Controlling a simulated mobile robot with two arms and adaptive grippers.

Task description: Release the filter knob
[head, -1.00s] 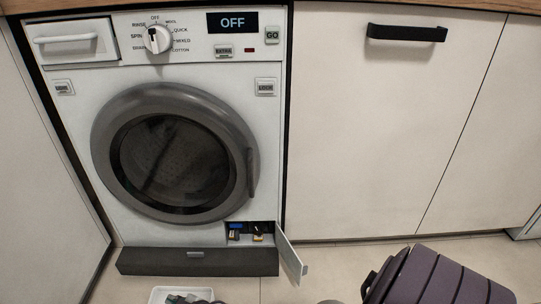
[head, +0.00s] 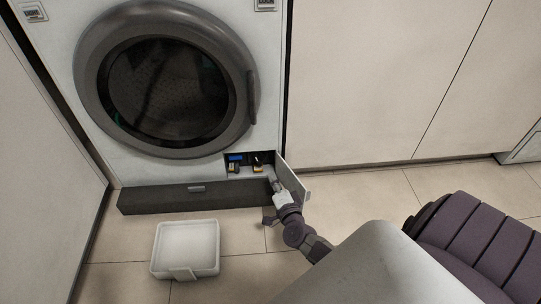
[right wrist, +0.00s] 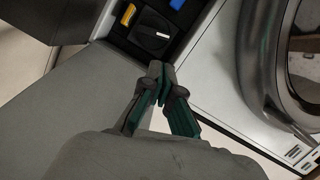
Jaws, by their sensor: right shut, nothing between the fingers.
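The filter knob (right wrist: 150,32) is a dark round knob with a light mark, set in the open compartment at the washing machine's lower right. In the head view the compartment (head: 248,172) is small, and the knob is hard to make out among its dark, blue and yellow parts. My right gripper (head: 275,185) is in front of the compartment, beside its open flap. In the right wrist view the right gripper (right wrist: 161,72) has its fingertips together with nothing between them, just short of the knob and apart from it. My left gripper is not in view.
The compartment flap (head: 292,182) stands open to the right of the gripper. A white tray (head: 160,250) lies on the floor in front of the dark plinth drawer (head: 160,199). The round door (head: 85,75) is shut. Tiled floor is clear right of the tray.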

